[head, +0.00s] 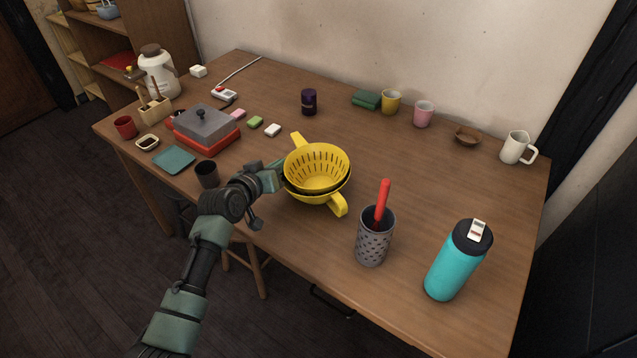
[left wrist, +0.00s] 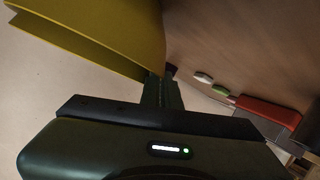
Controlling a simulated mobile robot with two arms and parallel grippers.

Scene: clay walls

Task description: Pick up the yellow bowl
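A yellow colander-like bowl (head: 317,169) with slotted sides and two handles sits towards the front middle of the table, with another yellow rim showing just beneath it. My left gripper (head: 278,174) is at the left side of this stack. In the left wrist view the yellow bowl (left wrist: 100,30) fills the upper left, and the gripper's fingers (left wrist: 161,88) are close together at its edge, apparently shut on it. The fingertips are partly hidden by the yellow wall. I cannot tell which of the two nested pieces is held. My right gripper is not in view.
A grey perforated holder (head: 372,243) with a red utensil stands right of the bowl, and a teal bottle (head: 456,265) farther right. A dark cup (head: 207,174) stands close to my left wrist. The table behind the bowl is mostly clear.

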